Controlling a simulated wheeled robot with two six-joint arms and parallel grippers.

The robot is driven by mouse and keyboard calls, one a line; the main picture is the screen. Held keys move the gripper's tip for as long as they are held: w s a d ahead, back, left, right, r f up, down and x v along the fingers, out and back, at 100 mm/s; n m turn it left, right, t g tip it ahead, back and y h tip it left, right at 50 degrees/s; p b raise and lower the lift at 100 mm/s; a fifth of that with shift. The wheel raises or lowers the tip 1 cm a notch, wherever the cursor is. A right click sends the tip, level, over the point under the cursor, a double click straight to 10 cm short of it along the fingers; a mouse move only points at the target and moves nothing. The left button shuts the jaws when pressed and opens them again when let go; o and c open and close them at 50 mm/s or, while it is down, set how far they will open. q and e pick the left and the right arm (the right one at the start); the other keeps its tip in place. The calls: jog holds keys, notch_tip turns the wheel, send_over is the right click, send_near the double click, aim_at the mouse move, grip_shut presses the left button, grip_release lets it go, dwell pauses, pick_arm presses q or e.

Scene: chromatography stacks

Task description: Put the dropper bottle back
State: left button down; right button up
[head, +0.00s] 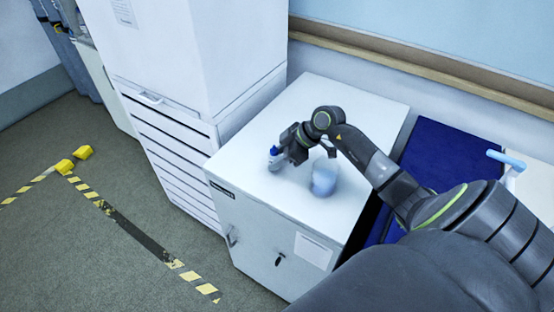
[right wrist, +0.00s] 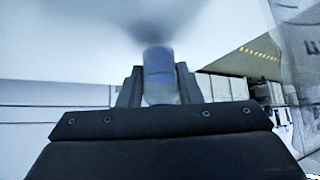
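The dropper bottle (head: 274,158) is small and whitish with a blue band, near the left part of the white cabinet's top (head: 300,95). My right gripper (head: 282,150) reaches it from the right. In the right wrist view the bottle (right wrist: 160,75) sits between the two fingers (right wrist: 160,88), which lie close against both its sides; the gripper looks shut on it. A dark shadow lies close by the bottle's end, and I cannot tell whether it touches the cabinet top. My left gripper is not in view.
A clear beaker with pale blue liquid (head: 323,180) stands on the cabinet top under my right forearm. A tall white drawer unit (head: 185,150) rises at the left. A dark blue surface (head: 432,155) lies at the right. The cabinet's back part is clear.

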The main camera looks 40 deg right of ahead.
jog(key=shift+f, duration=0.6)
jog(key=shift+f, duration=0.15)
jog(key=o, duration=0.5)
jog(key=shift+o, duration=0.2)
jog(key=b+v, duration=0.1)
jog(key=v, duration=1.1)
jog(key=shift+b, duration=0.3)
